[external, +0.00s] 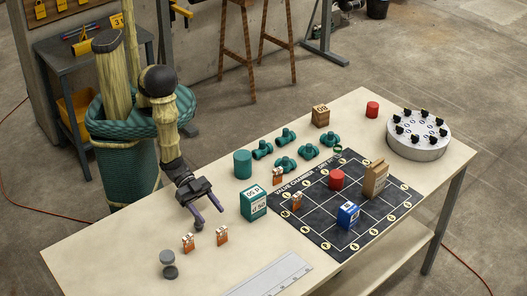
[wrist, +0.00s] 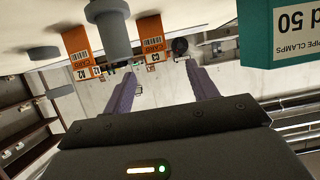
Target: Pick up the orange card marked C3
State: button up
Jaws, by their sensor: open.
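The orange card marked C3 (wrist: 151,38) stands on the table in the wrist view, which is upside down, at the upper middle. It appears just beyond my fingertips, with nothing between them. Another orange card (wrist: 77,45) stands to its left, with a grey post (wrist: 112,30) between. In the external view, two orange cards (external: 188,243) and (external: 222,236) stand close below my gripper (external: 209,218); their marks are too small to read, so I cannot tell which is C3. My gripper is open and empty, and also shows in the wrist view (wrist: 160,72).
A teal pipe clamps box (external: 253,203) stands right of my gripper. A grey knob-like piece (external: 168,264) stands front left, and a ruler (external: 270,278) lies near the front edge. The black mat (external: 312,213) holds more cards and boxes. Teal valves (external: 285,137) stand behind.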

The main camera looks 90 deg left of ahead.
aim_at(223, 233)
jog(key=x, duration=0.5)
jog(key=shift+p, duration=0.4)
jog(key=x, duration=0.1)
jog(key=p+x, duration=0.1)
jog(key=x, duration=0.2)
jog(key=shift+d+r+p, duration=0.2)
jog(key=shift+d+p, duration=0.2)
jog(key=shift+d, duration=0.05)
jog(key=shift+w+d+f, duration=0.15)
jog(key=shift+w+d, duration=0.05)
jog(key=shift+w, duration=0.1)
jog(key=c, duration=1)
